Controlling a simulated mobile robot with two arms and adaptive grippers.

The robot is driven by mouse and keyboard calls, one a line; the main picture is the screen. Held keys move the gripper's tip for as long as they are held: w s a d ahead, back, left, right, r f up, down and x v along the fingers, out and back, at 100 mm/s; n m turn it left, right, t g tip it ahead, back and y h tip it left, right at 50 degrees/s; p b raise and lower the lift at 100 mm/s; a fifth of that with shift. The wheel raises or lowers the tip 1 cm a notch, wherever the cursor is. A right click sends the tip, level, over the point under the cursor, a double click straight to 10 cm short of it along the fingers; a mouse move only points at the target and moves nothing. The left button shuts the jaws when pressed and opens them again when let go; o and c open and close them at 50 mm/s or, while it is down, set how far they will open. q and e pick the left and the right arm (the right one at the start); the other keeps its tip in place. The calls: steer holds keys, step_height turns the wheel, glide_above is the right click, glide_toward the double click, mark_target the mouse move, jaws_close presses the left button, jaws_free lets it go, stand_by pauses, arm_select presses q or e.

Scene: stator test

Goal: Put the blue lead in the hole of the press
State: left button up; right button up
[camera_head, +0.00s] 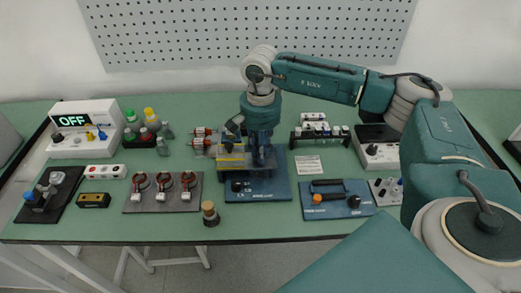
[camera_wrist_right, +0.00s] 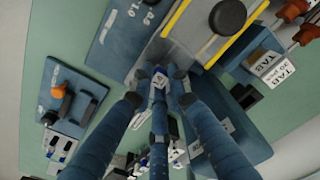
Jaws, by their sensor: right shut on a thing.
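The press (camera_head: 268,184) stands mid-table on a blue base, with a yellow-edged bed; the bed edge (camera_wrist_right: 176,18) also shows at the top of the wrist view. My right gripper (camera_head: 252,150) reaches down over the press from above. In the right wrist view its fingers (camera_wrist_right: 160,84) come together on a small whitish and blue thing (camera_wrist_right: 158,78). The fingers hide most of it, so I cannot tell surely that it is the blue lead. A small blue piece (camera_head: 102,135) shows on the front of the OFF-display unit. The press hole cannot be made out. My left gripper is out of view.
The OFF-display unit (camera_head: 86,148) stands back left, with several bottles (camera_head: 150,114) beside it. A board with three red-wound parts (camera_head: 190,203) lies left of the press. A board with an orange-handled tool (camera_head: 352,211) lies to the right. A cork-topped jar (camera_head: 210,219) is near the front edge.

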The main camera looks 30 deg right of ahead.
steer(key=shift+f, duration=0.25)
steer(key=o, duration=0.9)
steer(key=shift+r, duration=0.1)
step_height(320, 180, up, 12)
steer(key=shift+s+a+f, duration=0.1)
stand_by(0.7)
